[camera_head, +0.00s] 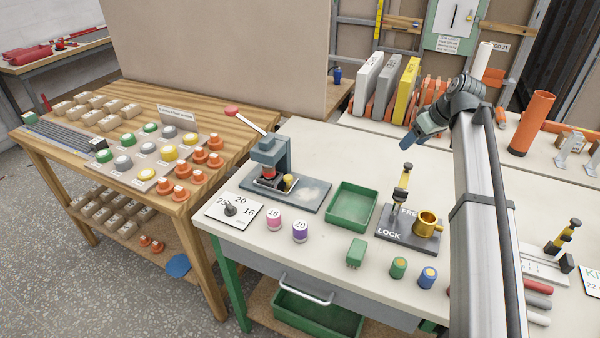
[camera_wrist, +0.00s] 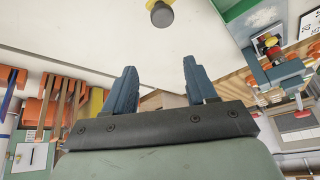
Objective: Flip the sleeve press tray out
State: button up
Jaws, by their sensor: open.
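The sleeve press (camera_head: 270,155) stands on the white bench, left of centre in the head view. It is a grey-blue frame with a lever ending in a red knob (camera_head: 232,111). Low on the press is a small tray (camera_head: 268,186), with a red part and a yellowish part at it; its exact position is hard to tell. The press also shows small at the upper right of the wrist view (camera_wrist: 284,72). My gripper (camera_head: 406,143) is raised above the bench, well right of and apart from the press. Its blue fingers are spread and empty in the wrist view (camera_wrist: 160,75).
A green bin (camera_head: 352,204) stands right of the press. A lock fixture (camera_head: 405,228) with a brass cup is farther right. Upright binders (camera_head: 385,82) stand behind. The bench between gripper and press is fairly clear.

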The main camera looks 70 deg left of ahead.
jog(key=s+a+n+g, duration=0.1)
jog(key=s+a+n, duration=0.4)
jog(key=s, duration=0.9)
jog(key=n+h, duration=0.2)
send_near(289, 177)
jog(key=shift+g, duration=0.4)
jog(key=x, duration=0.8)
jog(key=shift+w+a, duration=0.15)
jog(key=shift+w, duration=0.2)
grip_shut()
